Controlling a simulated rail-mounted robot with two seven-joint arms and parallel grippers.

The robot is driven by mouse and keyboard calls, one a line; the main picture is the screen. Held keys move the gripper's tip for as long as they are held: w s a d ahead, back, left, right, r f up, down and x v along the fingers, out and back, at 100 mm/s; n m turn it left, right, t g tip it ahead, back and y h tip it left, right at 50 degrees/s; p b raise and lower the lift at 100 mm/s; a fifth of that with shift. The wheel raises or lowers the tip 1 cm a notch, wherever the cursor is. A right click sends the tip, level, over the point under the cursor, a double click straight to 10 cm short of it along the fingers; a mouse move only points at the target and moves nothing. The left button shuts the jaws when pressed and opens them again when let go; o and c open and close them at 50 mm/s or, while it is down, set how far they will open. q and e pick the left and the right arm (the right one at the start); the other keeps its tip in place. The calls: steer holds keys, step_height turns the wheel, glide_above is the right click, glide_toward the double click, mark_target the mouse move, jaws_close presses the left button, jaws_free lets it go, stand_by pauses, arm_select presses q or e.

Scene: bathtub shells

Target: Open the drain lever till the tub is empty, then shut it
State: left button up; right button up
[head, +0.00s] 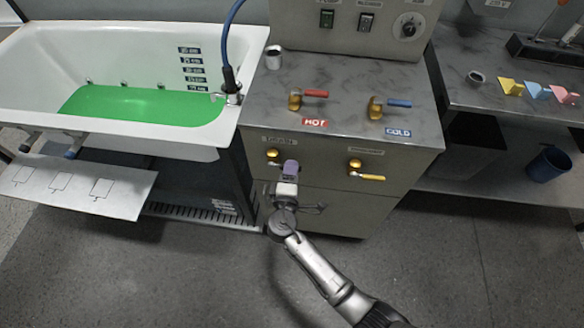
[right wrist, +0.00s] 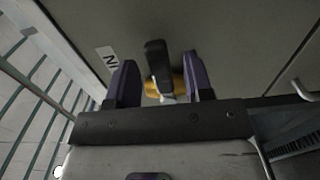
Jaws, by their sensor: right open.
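The drain valve (head: 272,154) has a brass body and sits on the upper left of the cabinet front, under a label. My right gripper (head: 290,168) is in front of it. In the right wrist view, the dark drain lever (right wrist: 156,62) stands between the two purple fingers of the open right gripper (right wrist: 160,85), with gaps on both sides. The lever is mostly hidden by the gripper in the head view. The white tub (head: 228,122) holds green liquid (head: 135,105), whose surface is near the lower level labels (head: 196,78). My left gripper is not visible.
A second valve with a yellow lever (head: 370,177) is to the right on the cabinet front. The hot tap (head: 312,93) and cold tap (head: 398,102) are on the cabinet top. A blue hose (head: 228,45) runs to the tub rim. A white panel (head: 80,188) lies before the tub.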

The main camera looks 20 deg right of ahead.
steer(key=shift+x, duration=0.8)
jaws_close()
